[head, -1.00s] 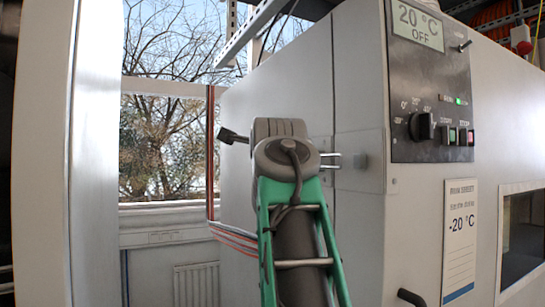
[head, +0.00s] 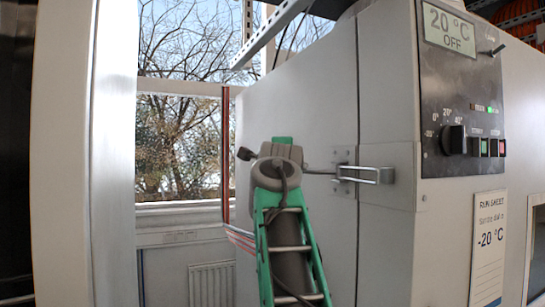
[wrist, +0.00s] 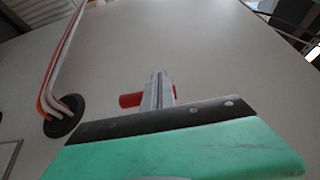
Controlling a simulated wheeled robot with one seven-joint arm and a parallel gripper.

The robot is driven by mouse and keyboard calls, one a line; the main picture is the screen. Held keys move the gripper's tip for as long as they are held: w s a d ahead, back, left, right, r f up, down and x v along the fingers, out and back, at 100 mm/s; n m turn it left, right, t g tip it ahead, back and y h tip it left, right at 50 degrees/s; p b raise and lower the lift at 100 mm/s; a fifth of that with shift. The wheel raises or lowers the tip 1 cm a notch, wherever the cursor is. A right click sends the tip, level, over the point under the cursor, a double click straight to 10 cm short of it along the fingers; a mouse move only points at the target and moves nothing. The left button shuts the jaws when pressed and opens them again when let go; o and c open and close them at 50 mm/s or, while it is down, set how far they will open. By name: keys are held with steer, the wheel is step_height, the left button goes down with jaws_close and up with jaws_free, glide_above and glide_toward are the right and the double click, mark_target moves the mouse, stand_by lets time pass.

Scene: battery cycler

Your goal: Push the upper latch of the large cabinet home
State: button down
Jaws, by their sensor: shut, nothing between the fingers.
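The upper latch (head: 370,175) of the large cabinet (head: 300,110) is a metal wire loop on a small bracket at the seam near the cabinet's front corner. The loop reaches right across the seam, over the front panel. My wrist is left of it in the head view, before the side wall. A thin dark rod runs from my wrist to the bracket; I cannot tell whether it belongs to the latch. In the wrist view my gripper (wrist: 160,90) is shut and empty, its fingers against the pale wall behind. The head view hides the fingertips.
A control panel (head: 462,90) with knob and buttons is right of the latch, above a run sheet card (head: 488,248). Red and white cables (wrist: 62,60) enter a black grommet (wrist: 65,116) on the wall. A pale upright post (head: 85,150) stands at left.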

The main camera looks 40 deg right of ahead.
steer(key=shift+w+d+r+p, duration=0.1)
steer(key=shift+d+p, duration=0.05)
steer(key=shift+d, duration=0.45)
steer(key=shift+w+d+p, duration=0.1)
steer(key=shift+d+p, duration=0.05)
steer(key=shift+d, duration=0.4)
steer(key=shift+w+d, duration=0.1)
steer(key=shift+d, duration=0.1)
steer(key=shift+w, duration=0.1)
